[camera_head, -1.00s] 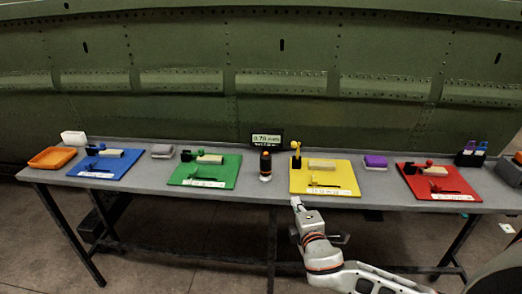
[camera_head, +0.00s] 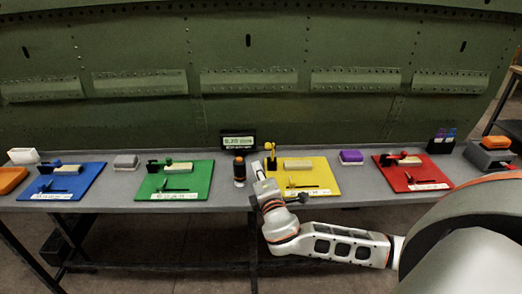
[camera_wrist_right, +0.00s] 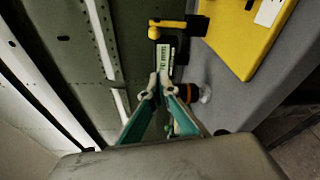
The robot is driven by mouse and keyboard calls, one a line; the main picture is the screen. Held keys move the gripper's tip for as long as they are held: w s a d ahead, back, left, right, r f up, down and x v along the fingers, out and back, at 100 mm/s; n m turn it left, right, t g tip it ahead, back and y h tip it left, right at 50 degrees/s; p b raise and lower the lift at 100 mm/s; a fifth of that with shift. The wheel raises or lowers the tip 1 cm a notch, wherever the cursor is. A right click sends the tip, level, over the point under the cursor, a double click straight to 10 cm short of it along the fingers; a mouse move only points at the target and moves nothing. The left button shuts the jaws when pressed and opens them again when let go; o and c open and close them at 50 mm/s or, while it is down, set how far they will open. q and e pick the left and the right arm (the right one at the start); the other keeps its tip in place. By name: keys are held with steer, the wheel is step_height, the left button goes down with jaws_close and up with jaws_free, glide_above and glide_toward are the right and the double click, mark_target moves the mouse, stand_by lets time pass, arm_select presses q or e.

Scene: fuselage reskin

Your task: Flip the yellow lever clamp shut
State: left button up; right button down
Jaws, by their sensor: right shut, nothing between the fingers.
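The yellow lever clamp (camera_head: 269,148) stands at the back left corner of the yellow board (camera_head: 318,187), its lever raised above a black base. In the right wrist view the yellow lever (camera_wrist_right: 168,23) juts out from the black base (camera_wrist_right: 197,26), ahead of my fingers. My right gripper (camera_head: 257,167) is at the left edge of the yellow board, close to the clamp. In the right wrist view its fingers (camera_wrist_right: 160,82) are shut and empty, with a visible gap between them and the lever. My left gripper is not in view.
An orange-and-black cylinder (camera_head: 239,170) stands just left of my right gripper, with a display (camera_head: 238,141) behind it. The green board (camera_head: 200,180) is farther left, the red board (camera_head: 420,180) to the right. A purple block (camera_head: 351,156) sits between yellow and red. The green fuselage wall rises behind.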

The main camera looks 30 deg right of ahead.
steer(key=shift+w+d, duration=0.1)
steer(key=shift+w, duration=0.15)
steer(key=x, duration=0.9)
steer(key=shift+w+d+p, duration=0.3)
steer(key=s+d, duration=0.1)
steer(key=s+d+p, duration=0.1)
steer(key=shift+s+d+r, duration=0.25)
steer(key=shift+d+r, duration=0.05)
